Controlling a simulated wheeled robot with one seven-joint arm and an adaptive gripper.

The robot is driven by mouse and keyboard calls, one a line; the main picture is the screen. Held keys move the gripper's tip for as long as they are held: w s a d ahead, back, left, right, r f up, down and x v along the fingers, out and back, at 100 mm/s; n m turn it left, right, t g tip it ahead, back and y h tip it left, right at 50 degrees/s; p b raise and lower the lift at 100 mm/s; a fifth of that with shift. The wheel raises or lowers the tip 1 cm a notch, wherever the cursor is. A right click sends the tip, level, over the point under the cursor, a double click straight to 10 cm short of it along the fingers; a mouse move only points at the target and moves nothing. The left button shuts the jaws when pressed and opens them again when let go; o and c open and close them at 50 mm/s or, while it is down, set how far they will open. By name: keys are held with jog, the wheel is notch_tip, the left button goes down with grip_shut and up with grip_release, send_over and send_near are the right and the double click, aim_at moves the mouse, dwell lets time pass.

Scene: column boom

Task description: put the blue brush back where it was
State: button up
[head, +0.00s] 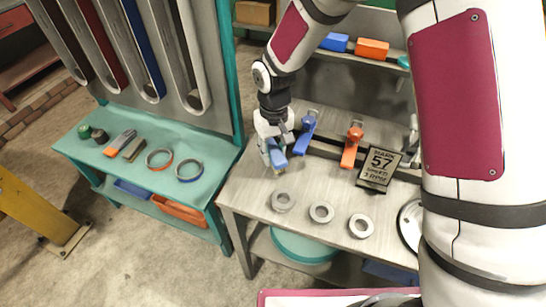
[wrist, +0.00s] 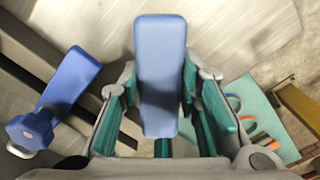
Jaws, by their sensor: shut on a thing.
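My gripper (head: 271,149) is over the left end of the grey workbench (head: 245,190), shut on a blue block-shaped piece, which I take for the blue brush (head: 278,158). In the wrist view the blue brush (wrist: 160,75) lies between the teal finger pads, its smooth blue face toward the camera. No bristles show. Whether it touches the bench I cannot tell. A separate blue clamp-like tool (head: 308,130) stands just right of my gripper; it also shows at the left of the wrist view (wrist: 70,80).
An orange clamp-like tool (head: 352,146) and a black sign (head: 379,168) stand farther right. Several metal rings (head: 321,212) lie along the bench front. The teal bench (head: 85,160) at left holds an orange-ended tool (head: 120,143), coloured rings and small cylinders. A shelf behind carries coloured blocks (head: 372,48).

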aim_at(273, 148)
jog(key=shift+w+a+f, duration=0.1)
jog(key=shift+w+f, duration=0.2)
jog(key=shift+f, duration=0.05)
jog(key=shift+f+p, duration=0.3)
jog(key=shift+f, duration=1.15)
jog(key=shift+f, duration=0.1)
jog(key=o, duration=1.1)
notch_tip(273, 148, up, 12)
jog(key=shift+r+b, duration=0.15)
jog(key=shift+b, duration=0.4)
